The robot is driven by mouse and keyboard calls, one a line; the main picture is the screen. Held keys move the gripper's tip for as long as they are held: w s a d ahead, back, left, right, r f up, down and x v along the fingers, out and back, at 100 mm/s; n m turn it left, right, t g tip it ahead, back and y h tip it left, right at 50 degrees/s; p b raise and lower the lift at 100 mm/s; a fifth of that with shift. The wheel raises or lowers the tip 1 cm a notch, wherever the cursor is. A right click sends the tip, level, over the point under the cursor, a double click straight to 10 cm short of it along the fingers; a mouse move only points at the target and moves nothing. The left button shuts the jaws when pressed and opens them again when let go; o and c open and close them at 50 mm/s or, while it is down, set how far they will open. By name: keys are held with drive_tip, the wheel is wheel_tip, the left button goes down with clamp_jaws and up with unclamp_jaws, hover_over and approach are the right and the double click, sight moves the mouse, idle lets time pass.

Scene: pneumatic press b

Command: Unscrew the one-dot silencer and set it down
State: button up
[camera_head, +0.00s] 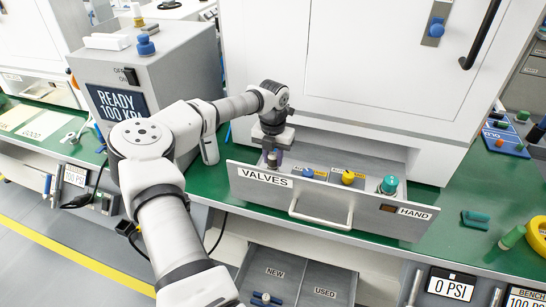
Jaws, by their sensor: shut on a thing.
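The drawer marked VALVES (330,202) is pulled out from the white cabinet above the green bench. My gripper (272,154) points down at the drawer's left end, just behind its front panel.
To the right in the drawer are a blue knob (308,172), a yellow knob (347,177) and a teal knob (389,184). A lower drawer (296,283) is open, with compartments marked NEW and USED; small blue parts lie in NEW. A green piece (475,219) lies on the bench at right.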

drive_tip(key=shift+n, duration=0.8)
drive_tip(key=shift+n+b, duration=0.3)
drive_tip(key=shift+n, duration=0.6)
drive_tip(key=o, duration=0.6)
drive_tip(key=shift+c, duration=0.2)
drive_tip(key=shift+m, duration=0.9)
